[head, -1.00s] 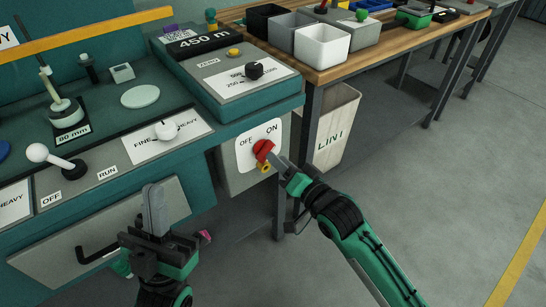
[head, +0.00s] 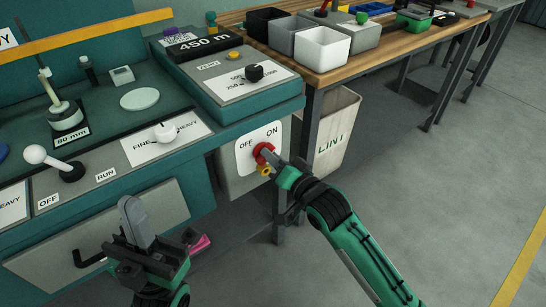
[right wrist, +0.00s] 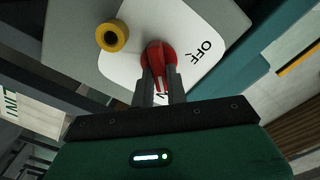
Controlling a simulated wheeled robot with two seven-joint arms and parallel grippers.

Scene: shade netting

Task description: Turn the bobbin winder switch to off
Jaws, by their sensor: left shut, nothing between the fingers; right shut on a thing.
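The switch is a red rotary knob (head: 262,148) on a white plate (head: 243,158) marked OFF at left and ON at right, on the machine's front. My right gripper (head: 273,160) reaches it from the lower right and is shut on it. In the right wrist view, the red knob (right wrist: 160,54) has its bar between the two fingers (right wrist: 161,86), lying toward the partly hidden ON lettering; OFF shows to the right. My left gripper (head: 132,213) is shut and empty, apart from the switch, in front of the grey drawer panel.
A yellow ring-shaped part (head: 264,170) sits just below the switch and shows in the right wrist view (right wrist: 113,36). A black dial (head: 254,73) and a white knob (head: 166,132) are above. A wooden bench (head: 385,55) with bins stands behind right. Floor at right is clear.

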